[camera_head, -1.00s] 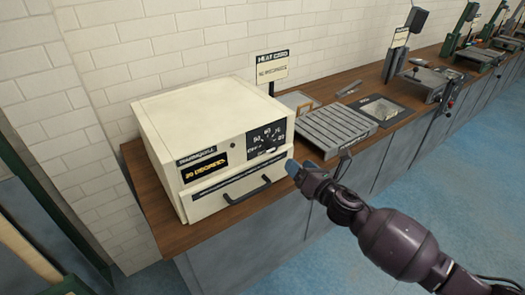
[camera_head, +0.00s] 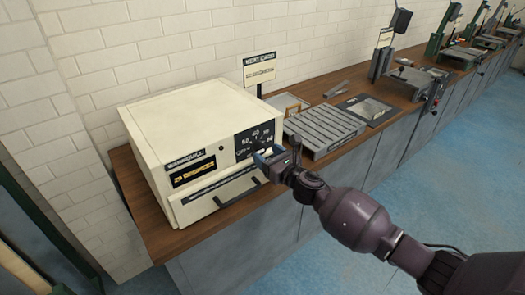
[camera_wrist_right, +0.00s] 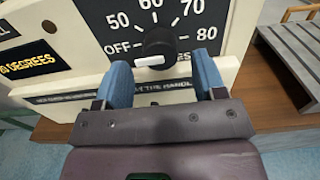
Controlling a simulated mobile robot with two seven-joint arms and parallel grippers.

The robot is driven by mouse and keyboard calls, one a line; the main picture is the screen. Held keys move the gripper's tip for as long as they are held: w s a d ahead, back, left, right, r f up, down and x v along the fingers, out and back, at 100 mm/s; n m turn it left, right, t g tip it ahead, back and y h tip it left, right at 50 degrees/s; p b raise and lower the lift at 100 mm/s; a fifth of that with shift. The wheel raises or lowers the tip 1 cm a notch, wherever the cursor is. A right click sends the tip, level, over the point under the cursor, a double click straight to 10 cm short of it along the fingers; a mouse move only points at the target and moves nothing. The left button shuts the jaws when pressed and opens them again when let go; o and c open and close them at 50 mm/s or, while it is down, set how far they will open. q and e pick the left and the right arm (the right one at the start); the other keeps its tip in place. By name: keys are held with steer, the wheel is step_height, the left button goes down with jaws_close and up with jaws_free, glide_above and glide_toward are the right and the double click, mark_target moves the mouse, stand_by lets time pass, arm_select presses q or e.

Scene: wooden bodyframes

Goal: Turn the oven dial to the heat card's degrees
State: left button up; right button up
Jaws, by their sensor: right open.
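The cream oven (camera_head: 190,120) stands on the bench with a black dial panel at its front right. In the right wrist view the round black dial (camera_wrist_right: 160,45) has a white mark at its lower left, on the OFF side; the scale reads OFF, 50, 60, 70, 80. The heat card (camera_head: 260,68) stands on a post behind the oven; its number is too small to read surely. My right gripper (camera_head: 266,158) is at the panel. In the wrist view its blue fingers (camera_wrist_right: 162,76) are open, either side of and just below the dial, with nothing gripped.
The oven's display (camera_head: 192,175) shows a yellow degrees reading. A black drawer handle (camera_head: 238,192) juts out below the panel. A grey slatted tray (camera_head: 325,128) lies right of the oven. More stations line the bench at the back right.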

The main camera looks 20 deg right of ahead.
mark_target(258, 147)
steer(key=shift+x, duration=1)
steer(key=shift+w+a, duration=0.15)
steer(key=shift+w, duration=0.25)
steer(key=shift+c, duration=0.7)
steer(key=c, duration=0.8)
